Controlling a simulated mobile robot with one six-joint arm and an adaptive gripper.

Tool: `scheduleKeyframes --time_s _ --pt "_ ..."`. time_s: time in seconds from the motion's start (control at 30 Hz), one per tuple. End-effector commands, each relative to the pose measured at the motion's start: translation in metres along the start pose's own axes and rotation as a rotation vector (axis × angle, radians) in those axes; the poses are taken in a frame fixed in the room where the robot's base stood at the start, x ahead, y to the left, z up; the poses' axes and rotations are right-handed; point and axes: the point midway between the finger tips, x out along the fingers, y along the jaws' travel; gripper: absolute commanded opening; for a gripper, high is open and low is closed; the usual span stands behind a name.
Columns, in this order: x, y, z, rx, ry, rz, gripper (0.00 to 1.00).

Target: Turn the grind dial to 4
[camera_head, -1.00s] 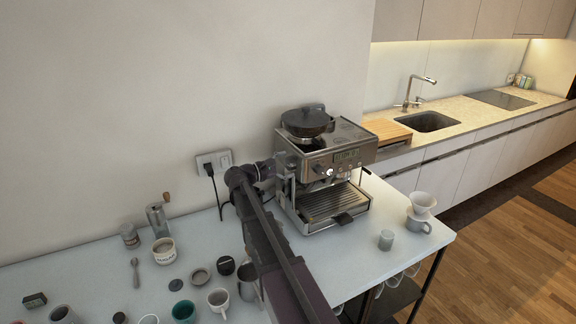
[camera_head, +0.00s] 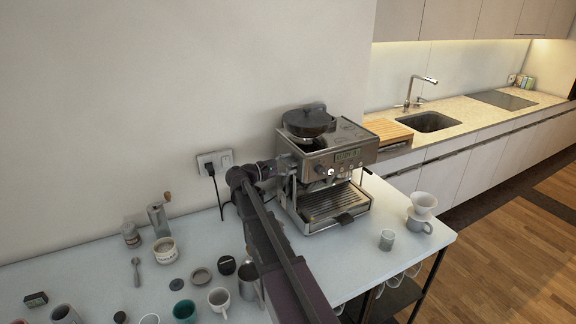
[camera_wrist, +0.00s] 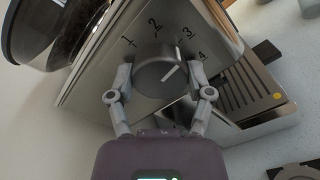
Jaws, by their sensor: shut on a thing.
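The grind dial (camera_wrist: 158,70) is a round grey knob on the coffee machine's side, with numbers 1 to 4 printed around it. Its white line points up and right, towards the gap between 3 and 4; the exact setting is hard to tell. My gripper (camera_wrist: 161,80) is shut on the dial, one finger on each side of it. In the head view, my gripper (camera_head: 276,168) is at the left side of the coffee machine (camera_head: 335,160), and the dial is hidden there.
A dark hopper lid (camera_head: 308,122) tops the machine. A wall socket (camera_head: 214,162) with a black plug is behind my wrist. Several cups, including a teal cup (camera_head: 184,310), stand at the table's front left. A white dripper (camera_head: 423,203) on a mug stands right.

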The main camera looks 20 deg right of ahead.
Motion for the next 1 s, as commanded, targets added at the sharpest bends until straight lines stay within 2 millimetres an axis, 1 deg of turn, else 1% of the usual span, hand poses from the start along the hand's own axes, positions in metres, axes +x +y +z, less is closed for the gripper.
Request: scheduleKeyframes --time_s 0.27,0.7,1.0 --pt "0.0012 -0.0003 0.0002 0.131 -0.001 0.0 0.19" --pt "0.0018 -0.0006 0.0003 0.473 -0.001 -0.001 0.19" --pt "0.0021 -0.0008 0.0003 0.631 -0.002 -0.001 0.19"
